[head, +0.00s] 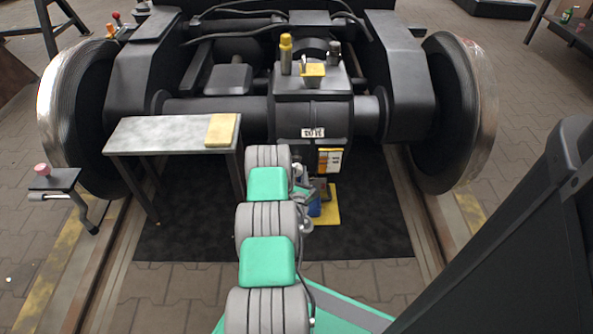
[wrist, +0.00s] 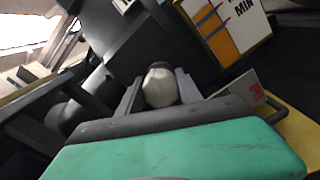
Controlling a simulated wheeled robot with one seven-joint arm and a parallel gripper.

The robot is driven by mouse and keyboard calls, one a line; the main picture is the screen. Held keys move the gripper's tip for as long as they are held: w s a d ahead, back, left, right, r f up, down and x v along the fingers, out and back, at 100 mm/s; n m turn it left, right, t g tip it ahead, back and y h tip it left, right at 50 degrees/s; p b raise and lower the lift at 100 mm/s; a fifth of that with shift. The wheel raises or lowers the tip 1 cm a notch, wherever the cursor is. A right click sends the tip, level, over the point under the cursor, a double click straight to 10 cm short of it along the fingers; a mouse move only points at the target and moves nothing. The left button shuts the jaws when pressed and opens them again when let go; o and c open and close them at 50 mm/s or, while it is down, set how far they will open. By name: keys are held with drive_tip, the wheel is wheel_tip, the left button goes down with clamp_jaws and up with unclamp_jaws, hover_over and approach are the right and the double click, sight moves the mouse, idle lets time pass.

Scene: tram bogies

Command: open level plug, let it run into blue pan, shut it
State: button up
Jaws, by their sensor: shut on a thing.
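My gripper (wrist: 160,92) is shut on a pale round knob, the level plug (wrist: 161,86), in the wrist view, with a finger on either side. The plug sits low at the dark gearbox (wrist: 150,45). In the head view my arm reaches to the gearbox (head: 311,113) front, and my gripper (head: 300,177) shows only partly beside the arm. The blue pan (head: 314,206) is low under the gearbox, partly hidden by my arm. I cannot make out the pan in the wrist view. No running oil can be made out.
A gauge plate (head: 330,160) with a MIN mark (wrist: 225,28) is right beside the plug. Wheels (head: 462,110) flank the bogie.

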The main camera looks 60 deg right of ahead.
drive_tip(key=m, duration=0.7)
drive_tip(key=shift+s+d, duration=0.1)
drive_tip(key=shift+d, duration=0.05)
drive_tip(key=m, duration=0.6)
drive_tip(key=shift+f+m, duration=0.15)
drive_tip(key=shift+m, duration=0.15)
drive_tip(key=m, duration=0.7)
drive_tip(key=shift+f, duration=0.1)
drive_tip(key=m, duration=0.6)
drive_tip(key=shift+f, duration=0.1)
drive_tip(key=shift+m, duration=0.3)
drive_tip(key=o, duration=1.2)
drive_tip(key=shift+c, duration=0.2)
drive_tip(key=shift+o, duration=1)
drive_tip(key=shift+a, duration=0.25)
